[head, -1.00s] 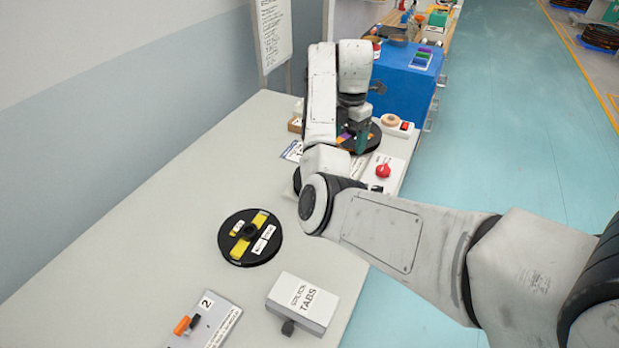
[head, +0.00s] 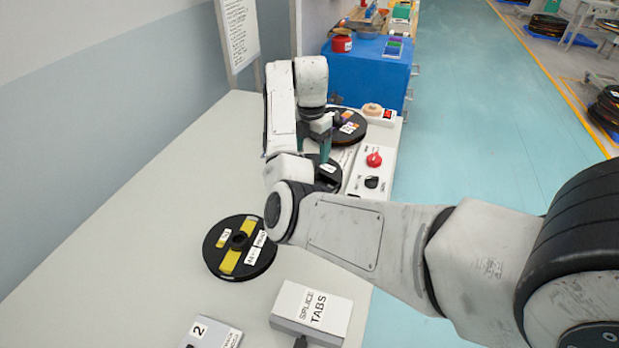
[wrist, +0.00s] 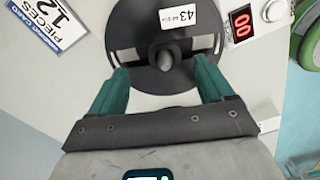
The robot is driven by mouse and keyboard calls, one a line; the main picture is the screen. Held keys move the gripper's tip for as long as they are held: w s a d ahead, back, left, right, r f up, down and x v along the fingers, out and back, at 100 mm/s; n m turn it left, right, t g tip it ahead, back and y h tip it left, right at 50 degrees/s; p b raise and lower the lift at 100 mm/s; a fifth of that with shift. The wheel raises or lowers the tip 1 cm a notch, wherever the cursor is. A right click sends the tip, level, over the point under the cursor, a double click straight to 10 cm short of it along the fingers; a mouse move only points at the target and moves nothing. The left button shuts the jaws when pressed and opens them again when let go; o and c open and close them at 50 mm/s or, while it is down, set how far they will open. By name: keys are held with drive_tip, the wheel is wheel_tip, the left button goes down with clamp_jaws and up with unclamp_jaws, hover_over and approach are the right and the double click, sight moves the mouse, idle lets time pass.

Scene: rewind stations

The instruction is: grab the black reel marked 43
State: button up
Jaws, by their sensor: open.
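The black reel marked 43 (wrist: 133,28) lies flat below my gripper in the wrist view, with a white label reading 43 and a grey hub post at its middle. In the head view the reel (head: 330,185) is partly hidden behind my arm. My gripper (wrist: 158,72) is open, its two green fingers apart on either side of the hub, over the near part of the reel. It also shows in the head view (head: 318,160), pointing down over the reel. I cannot tell whether the fingers touch the reel.
A yellow-and-black reel (head: 212,260) lies nearer on the table. Another black reel (head: 356,133) sits behind. A panel with a red knob (head: 374,160) stands at the right edge, and a splice tabs box (head: 290,300) in front. The left table is clear.

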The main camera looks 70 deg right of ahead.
sight(311, 161)
wheel_tip(311, 161, down, 3)
drive_tip(key=shift+r, duration=0.15)
drive_tip(key=f, duration=0.4)
drive_tip(key=shift+s+a, duration=0.2)
drive_tip(key=shift+a, duration=0.2)
drive_tip(key=shift+f, duration=0.6)
drive_tip(key=shift+c, duration=0.4)
drive_tip(key=shift+r+p, duration=0.1)
drive_tip(key=shift+p, duration=0.2)
drive_tip(key=c, duration=1.3)
